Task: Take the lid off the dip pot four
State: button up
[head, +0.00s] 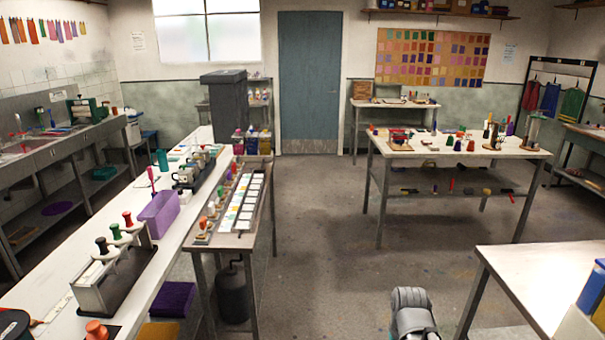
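No pot can be told as dip pot four, and no number is readable. On the long white bench at left, a steel rack (118,280) holds pale lids or stoppers with green, dark and red knobs. Farther back on the same bench, a dark rack (205,172) holds small pale pots with dark tops. An orange-knobbed piece (96,329) stands at the front edge of the picture. A grey rounded part of my arm shows at the bottom, right of centre. My gripper's fingers are not in view.
A purple bin (159,213) stands on the left bench (60,258). A narrow side table (262,228) with a sample tray adjoins it. A worktable (462,147) stands at back right, another table (535,285) at near right. The middle floor (320,230) is clear.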

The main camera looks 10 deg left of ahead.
aim_at(183, 171)
jog(key=u, duration=0.05)
jog(key=i, duration=3.9)
jog(key=u, duration=1.2)
